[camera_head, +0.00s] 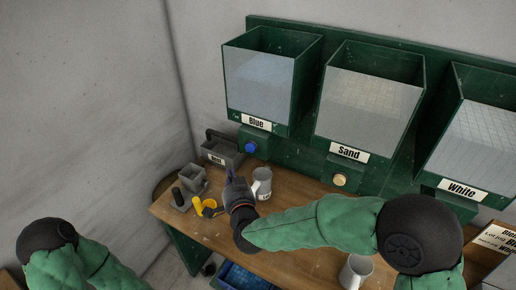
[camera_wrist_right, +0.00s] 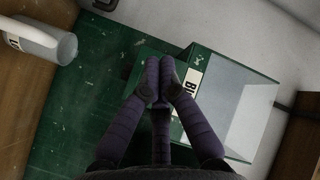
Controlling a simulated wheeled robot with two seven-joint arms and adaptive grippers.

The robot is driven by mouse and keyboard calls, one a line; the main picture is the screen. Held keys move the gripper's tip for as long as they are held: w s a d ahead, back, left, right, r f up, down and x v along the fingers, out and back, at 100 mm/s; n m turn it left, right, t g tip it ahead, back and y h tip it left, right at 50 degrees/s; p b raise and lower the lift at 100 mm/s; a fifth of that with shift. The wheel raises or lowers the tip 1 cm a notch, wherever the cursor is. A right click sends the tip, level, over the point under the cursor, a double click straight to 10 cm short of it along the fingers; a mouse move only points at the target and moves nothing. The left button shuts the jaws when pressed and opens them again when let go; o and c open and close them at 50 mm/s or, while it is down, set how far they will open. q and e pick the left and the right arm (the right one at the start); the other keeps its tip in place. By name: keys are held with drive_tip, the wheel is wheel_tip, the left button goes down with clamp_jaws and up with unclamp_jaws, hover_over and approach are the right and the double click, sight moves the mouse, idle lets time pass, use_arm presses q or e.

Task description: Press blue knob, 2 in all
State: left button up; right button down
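The blue knob (camera_head: 251,147) sits on the green block under the bin labelled Blue (camera_head: 258,82), on the wall rack. My right gripper (camera_head: 231,172) is below and left of the knob in the head view, over the table, with a visible gap between them in the picture. In the right wrist view its purple-grey fingers (camera_wrist_right: 166,72) are together, with nothing seen between them. They point at the green housing (camera_wrist_right: 150,62) beside the Blue label. The knob cannot be made out in that view. My left arm shows at the lower left, but its gripper is out of view.
A pale mug (camera_head: 262,180) stands close right of my right gripper; another mug (camera_head: 354,274) is at the front. A grey caddy (camera_head: 222,149), grey pots and yellow items (camera_head: 199,205) are at the left. The Sand knob (camera_head: 340,180) is right of the blue one.

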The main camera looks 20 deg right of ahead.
sight(250, 148)
drive_tip(key=shift+s+a+r, duration=0.15)
drive_tip(key=shift+a+r, duration=0.1)
drive_tip(key=shift+r, duration=0.05)
drive_tip(key=shift+d, duration=0.1)
drive_tip(key=w+d+b, duration=0.2)
drive_tip(key=w+d, duration=0.4)
drive_tip(key=shift+w+b, duration=0.15)
drive_tip(key=shift+b, duration=0.2)
idle(0.4)
drive_tip(key=shift+w+d, duration=0.1)
drive_tip(key=shift+d, duration=0.1)
idle(1.0)
drive_tip(key=shift+w+d+b, duration=0.2)
drive_tip(key=shift+b, duration=0.15)
